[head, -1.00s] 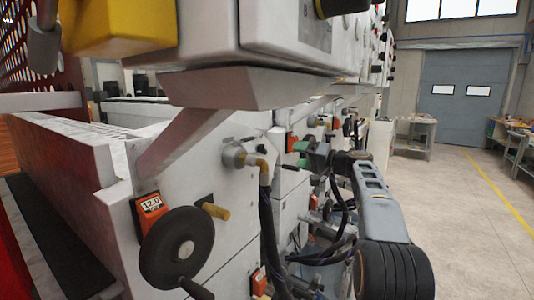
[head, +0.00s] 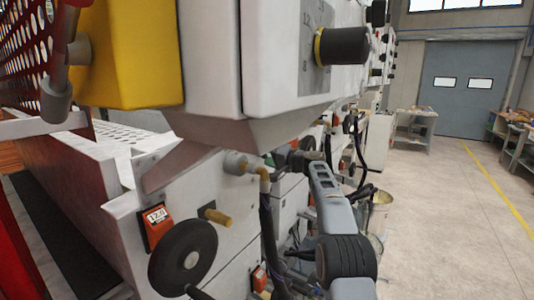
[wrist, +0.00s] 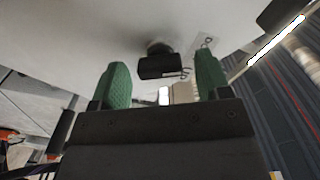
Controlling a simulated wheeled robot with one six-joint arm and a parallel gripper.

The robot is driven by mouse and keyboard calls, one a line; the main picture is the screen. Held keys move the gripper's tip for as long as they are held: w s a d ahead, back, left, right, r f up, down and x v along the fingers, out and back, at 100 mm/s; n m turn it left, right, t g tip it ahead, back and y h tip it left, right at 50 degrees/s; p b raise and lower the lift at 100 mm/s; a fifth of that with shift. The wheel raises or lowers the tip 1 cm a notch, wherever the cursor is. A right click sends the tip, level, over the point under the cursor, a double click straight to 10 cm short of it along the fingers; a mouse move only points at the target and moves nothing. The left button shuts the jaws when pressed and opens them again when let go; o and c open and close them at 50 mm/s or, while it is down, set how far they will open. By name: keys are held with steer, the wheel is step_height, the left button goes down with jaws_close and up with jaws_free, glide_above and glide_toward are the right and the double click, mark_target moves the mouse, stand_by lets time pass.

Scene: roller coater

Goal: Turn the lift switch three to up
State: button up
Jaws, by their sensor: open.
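In the wrist view my gripper (wrist: 163,80) is open, with its two green fingertips apart and nothing held between them. A black switch knob (wrist: 160,66) on a pale panel (wrist: 100,28) shows ahead, between the fingertips in the picture and apart from them. A small marked label (wrist: 203,43) is beside the knob. I cannot tell whether this is lift switch three or which way it points. In the head view my gripper (head: 283,157) is small and partly hidden by the machine's edge, below the overhanging control boxes.
A large black knob with a yellow ring (head: 343,46) sits on the near control box. A handwheel (head: 183,258), an orange counter (head: 157,226) and hoses (head: 268,225) crowd the machine's side. A bucket (head: 380,213) stands beyond my arm.

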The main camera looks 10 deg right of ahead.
steer(key=c, duration=0.9)
